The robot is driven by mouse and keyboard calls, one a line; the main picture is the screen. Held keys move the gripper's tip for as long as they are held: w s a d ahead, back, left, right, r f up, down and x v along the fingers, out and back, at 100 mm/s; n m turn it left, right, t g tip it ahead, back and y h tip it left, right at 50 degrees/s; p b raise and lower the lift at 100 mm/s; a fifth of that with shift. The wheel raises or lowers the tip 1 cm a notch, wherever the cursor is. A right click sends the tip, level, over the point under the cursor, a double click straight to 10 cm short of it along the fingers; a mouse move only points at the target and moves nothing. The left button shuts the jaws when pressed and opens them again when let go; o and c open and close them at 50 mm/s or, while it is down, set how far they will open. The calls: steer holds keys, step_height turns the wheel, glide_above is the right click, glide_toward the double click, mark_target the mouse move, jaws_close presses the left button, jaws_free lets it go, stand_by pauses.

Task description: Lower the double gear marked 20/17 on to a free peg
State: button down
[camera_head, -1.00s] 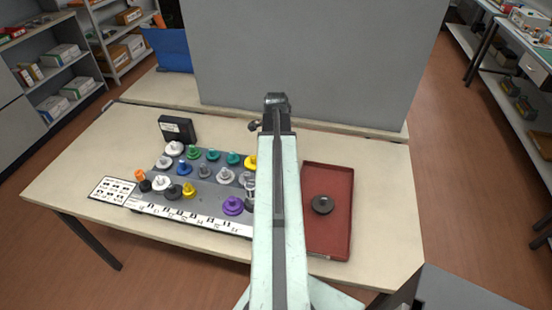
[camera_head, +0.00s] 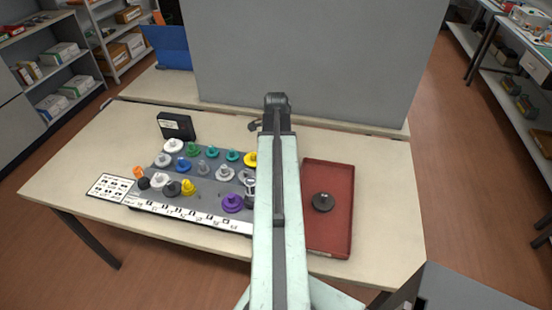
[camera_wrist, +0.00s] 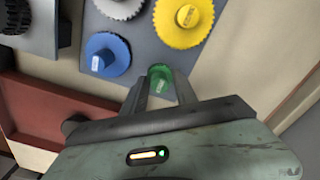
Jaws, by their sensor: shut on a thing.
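In the wrist view my gripper (camera_wrist: 163,88) is shut on a small green hub (camera_wrist: 160,74), which I take for the double gear. Its marking is too small to read, and any wider toothed part is hidden. It is over the grey peg board (camera_wrist: 75,15), beside a blue gear (camera_wrist: 107,55) and a yellow gear (camera_wrist: 183,18). In the head view my arm hides most of the gripper and the right part of the board. I cannot see a free peg clearly, nor tell the hub's height above the board.
Several coloured gears stand close together on the board, including a purple one (camera_head: 231,203). A red tray (camera_head: 335,235) holding a dark gear (camera_head: 322,202) lies to the right. A black box (camera_head: 176,126) stands behind the board.

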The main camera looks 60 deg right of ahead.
steer(key=shift+f, duration=0.15)
steer(key=c, duration=0.9)
jaws_free()
step_height(320, 180, up, 8)
steer(key=p, duration=0.8)
steer(key=shift+f, duration=0.1)
